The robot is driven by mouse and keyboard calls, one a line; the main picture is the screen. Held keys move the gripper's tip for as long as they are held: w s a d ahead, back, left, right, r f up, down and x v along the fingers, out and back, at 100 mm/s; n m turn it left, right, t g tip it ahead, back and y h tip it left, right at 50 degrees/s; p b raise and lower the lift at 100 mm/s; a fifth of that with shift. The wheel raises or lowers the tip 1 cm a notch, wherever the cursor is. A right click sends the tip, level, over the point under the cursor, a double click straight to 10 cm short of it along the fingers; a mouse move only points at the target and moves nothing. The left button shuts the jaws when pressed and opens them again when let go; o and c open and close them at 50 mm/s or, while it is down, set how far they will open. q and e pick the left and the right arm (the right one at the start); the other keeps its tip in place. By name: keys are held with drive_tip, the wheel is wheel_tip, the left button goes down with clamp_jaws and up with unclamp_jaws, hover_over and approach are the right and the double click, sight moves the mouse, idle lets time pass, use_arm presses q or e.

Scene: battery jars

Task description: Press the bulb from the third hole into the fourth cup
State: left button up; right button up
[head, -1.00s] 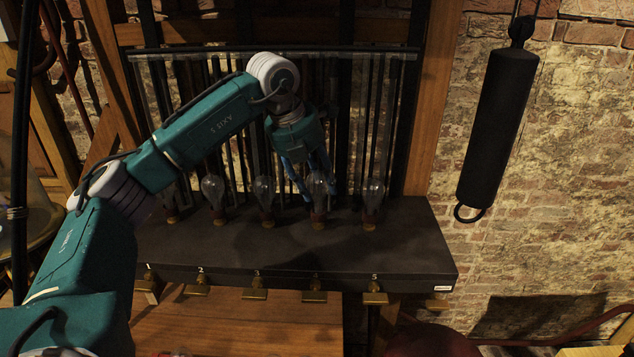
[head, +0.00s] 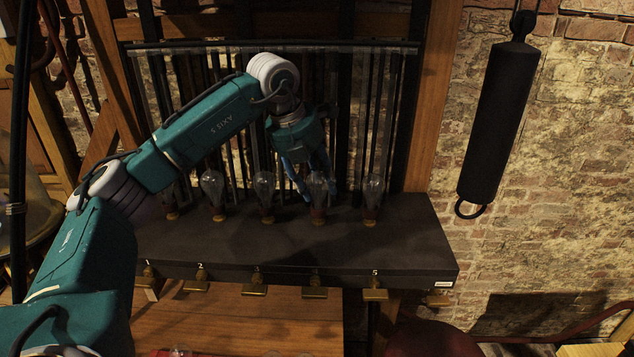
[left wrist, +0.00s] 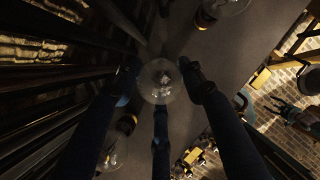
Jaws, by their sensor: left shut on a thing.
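A dark bench (head: 290,245) carries a row of clear glass bulbs in cups, with small brass fittings along its front edge. My left gripper (head: 312,185) points down at the fourth bulb from the left (head: 319,187), which stands upright at the fourth place. Its blue fingers are closed around the glass. In the left wrist view the same bulb (left wrist: 160,80) sits between the fingertips, seen from above. The cup under this bulb is mostly hidden, so I cannot tell how deep its base sits. The third place also holds a bulb (head: 264,187). My right gripper is not in view.
Neighbouring bulbs stand close on both sides, with the fifth bulb (head: 371,192) to the right. Upright dark rods (head: 380,110) rise just behind the row. A black cylinder (head: 497,120) hangs at the right. Parts of more bulbs (head: 180,351) show at the bottom edge.

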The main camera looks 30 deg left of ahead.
use_arm(q)
drive_tip(key=shift+f, duration=0.15)
drive_tip(key=o, duration=1)
drive_tip(key=shift+r, duration=0.2)
drive_tip(key=v, duration=1.1)
drive_tip(key=shift+s+r, duration=0.25)
drive_tip(key=shift+r, duration=0.05)
